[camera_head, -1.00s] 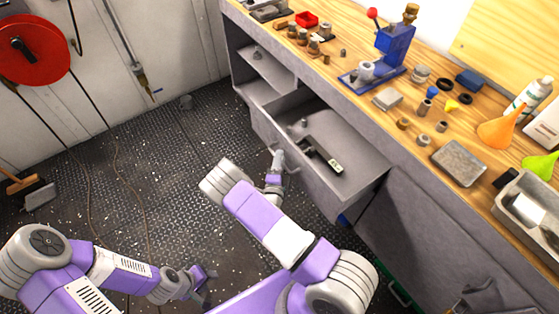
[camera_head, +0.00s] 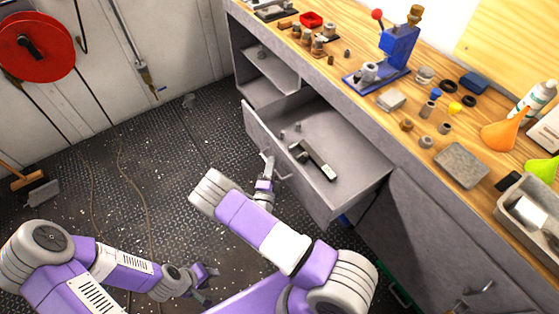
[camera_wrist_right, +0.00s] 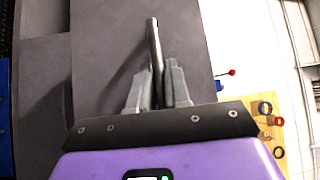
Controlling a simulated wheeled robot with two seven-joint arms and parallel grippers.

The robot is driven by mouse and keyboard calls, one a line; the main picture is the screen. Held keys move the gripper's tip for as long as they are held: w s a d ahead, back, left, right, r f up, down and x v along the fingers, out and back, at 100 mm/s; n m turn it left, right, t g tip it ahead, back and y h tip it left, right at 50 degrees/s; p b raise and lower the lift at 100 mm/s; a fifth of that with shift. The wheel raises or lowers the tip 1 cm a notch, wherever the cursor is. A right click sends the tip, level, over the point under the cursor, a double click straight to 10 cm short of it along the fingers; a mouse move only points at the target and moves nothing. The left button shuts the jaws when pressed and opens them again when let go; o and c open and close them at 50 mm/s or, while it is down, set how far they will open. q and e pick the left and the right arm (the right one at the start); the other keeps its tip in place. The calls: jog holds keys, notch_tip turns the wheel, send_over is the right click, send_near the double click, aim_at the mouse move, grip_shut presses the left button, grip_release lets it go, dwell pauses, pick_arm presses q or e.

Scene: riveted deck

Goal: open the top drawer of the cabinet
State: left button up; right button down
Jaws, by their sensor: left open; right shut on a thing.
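The grey cabinet's top drawer (camera_head: 290,178) stands pulled out, with a dark tool with a pale end (camera_head: 318,160) and small grey pieces lying inside. My right gripper (camera_head: 268,165) is at the drawer front, shut on the drawer's bar handle (camera_head: 284,173). In the right wrist view the handle (camera_wrist_right: 154,45) runs between the two fingers of my right gripper (camera_wrist_right: 157,88). My left gripper (camera_head: 207,280) is open and empty, low over the floor, away from the cabinet.
The wooden worktop (camera_head: 440,85) above holds many small items, a blue press (camera_head: 393,50), an orange funnel (camera_head: 502,132) and a grey tray (camera_head: 530,212). An open shelf (camera_head: 268,70) is beyond the drawer. The dark riveted floor (camera_head: 150,150) is mostly clear.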

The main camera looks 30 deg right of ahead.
jog(key=shift+a, duration=0.1)
jog(key=c, duration=1.2)
grip_release()
jog(key=p+v, duration=0.1)
jog(key=v, duration=0.6)
jog(key=shift+s+a, duration=0.15)
jog(key=shift+s, duration=0.1)
